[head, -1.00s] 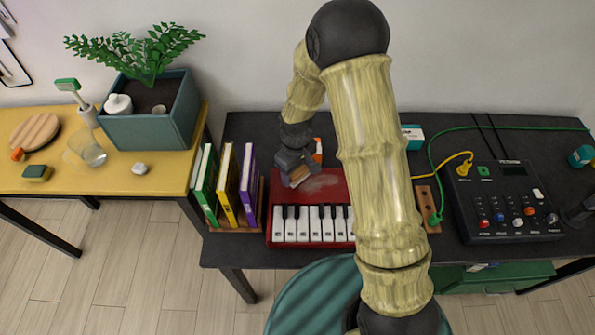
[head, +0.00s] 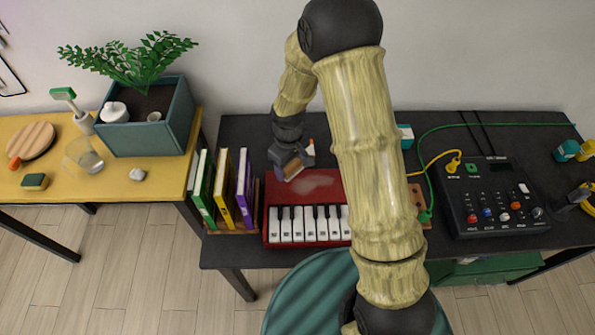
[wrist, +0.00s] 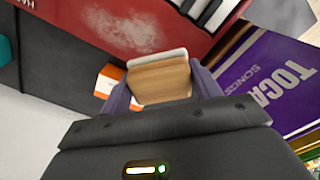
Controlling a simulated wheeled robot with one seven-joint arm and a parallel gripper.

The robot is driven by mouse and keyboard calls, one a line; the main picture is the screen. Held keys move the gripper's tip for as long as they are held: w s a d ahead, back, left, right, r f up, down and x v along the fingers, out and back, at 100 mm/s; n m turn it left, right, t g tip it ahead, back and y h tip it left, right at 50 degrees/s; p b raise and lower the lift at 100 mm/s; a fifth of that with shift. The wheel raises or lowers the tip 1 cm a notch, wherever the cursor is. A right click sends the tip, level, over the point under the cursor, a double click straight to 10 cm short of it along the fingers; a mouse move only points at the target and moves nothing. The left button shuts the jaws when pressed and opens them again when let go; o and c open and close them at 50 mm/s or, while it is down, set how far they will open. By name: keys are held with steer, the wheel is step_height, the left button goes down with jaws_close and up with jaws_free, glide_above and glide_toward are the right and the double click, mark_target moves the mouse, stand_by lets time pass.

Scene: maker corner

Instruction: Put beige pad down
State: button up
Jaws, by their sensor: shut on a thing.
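My gripper (head: 290,168) is shut on the beige pad, a small block with a wood-coloured body and a pale edge. The pad (wrist: 160,80) shows between the two purple-grey fingers in the wrist view; in the head view only a small tan part of it (head: 293,172) shows below the gripper. The gripper is over the back left part of the red toy piano (head: 322,184). A pale smudge lies on the piano's red top, also in the wrist view (wrist: 122,30). I cannot tell whether the pad touches the piano.
Upright books (head: 225,185) stand close left of the piano. An orange-and-white item (wrist: 108,80) is just behind the gripper. A control box (head: 490,198) with cables is at the right. Dark desk (head: 240,130) is bare behind the books. A yellow table (head: 110,180) stands left.

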steer(key=d+f+m, duration=0.1)
steer(key=d+m, duration=0.1)
steer(key=d, duration=0.2)
steer(key=w+d+f+m, duration=0.1)
steer(key=d+f+m, duration=0.1)
steer(key=d+m, duration=0.1)
steer(key=w+d+f+m, duration=0.1)
steer(key=d+f+m, duration=0.1)
steer(key=d, duration=0.4)
steer(key=shift+m, duration=0.7)
steer(key=shift+a+r, duration=0.1)
steer(key=shift+w, duration=0.1)
